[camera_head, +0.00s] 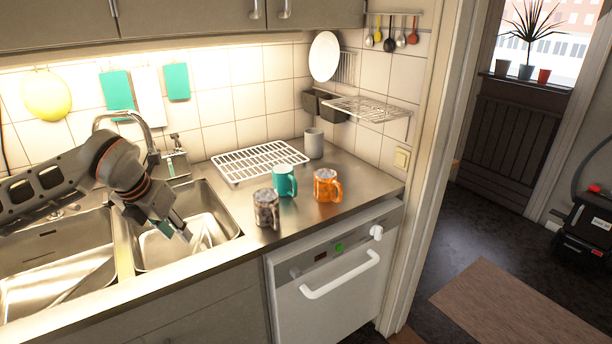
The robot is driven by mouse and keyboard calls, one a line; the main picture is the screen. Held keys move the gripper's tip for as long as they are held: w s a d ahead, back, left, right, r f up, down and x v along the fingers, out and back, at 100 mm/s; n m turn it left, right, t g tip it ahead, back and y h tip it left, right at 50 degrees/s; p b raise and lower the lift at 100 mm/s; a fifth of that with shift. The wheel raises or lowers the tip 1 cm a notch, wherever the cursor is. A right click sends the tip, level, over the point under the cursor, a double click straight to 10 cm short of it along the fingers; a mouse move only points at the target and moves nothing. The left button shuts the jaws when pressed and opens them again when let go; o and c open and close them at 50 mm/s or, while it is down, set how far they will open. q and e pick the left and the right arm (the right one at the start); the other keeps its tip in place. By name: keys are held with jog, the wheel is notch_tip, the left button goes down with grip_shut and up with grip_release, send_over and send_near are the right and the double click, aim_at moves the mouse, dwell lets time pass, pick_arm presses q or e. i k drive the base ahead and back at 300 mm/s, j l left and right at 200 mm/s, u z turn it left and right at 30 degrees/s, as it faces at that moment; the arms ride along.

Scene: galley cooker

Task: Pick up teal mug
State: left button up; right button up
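The teal mug (284,181) stands upright on the steel counter, in front of the white wire rack, with its handle toward the right. A dark patterned mug (266,208) stands in front of it to the left, and an orange mug (326,186) stands to its right. My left gripper (175,230) points down over the right sink basin, left of the mugs and apart from them. Its fingers are small and seen at an angle, so I cannot tell whether they are open. My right gripper is out of view.
A white wire rack (258,160) and a grey mug (314,143) are behind the teal mug. The faucet (134,122) rises behind the sink (208,212). A wall-mounted wire shelf (366,109) hangs above the counter's right end. Bare counter lies left of the dark mug.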

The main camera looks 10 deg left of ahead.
aim_at(284, 181)
jog(key=i+l, duration=0.75)
jog(key=i+l+u, duration=0.35)
jog(key=l, duration=0.25)
jog(key=i+l+u, duration=0.4)
jog(key=l, duration=0.35)
jog(key=i+l+u, duration=0.15)
jog(key=l, duration=0.25)
jog(key=i, duration=0.1)
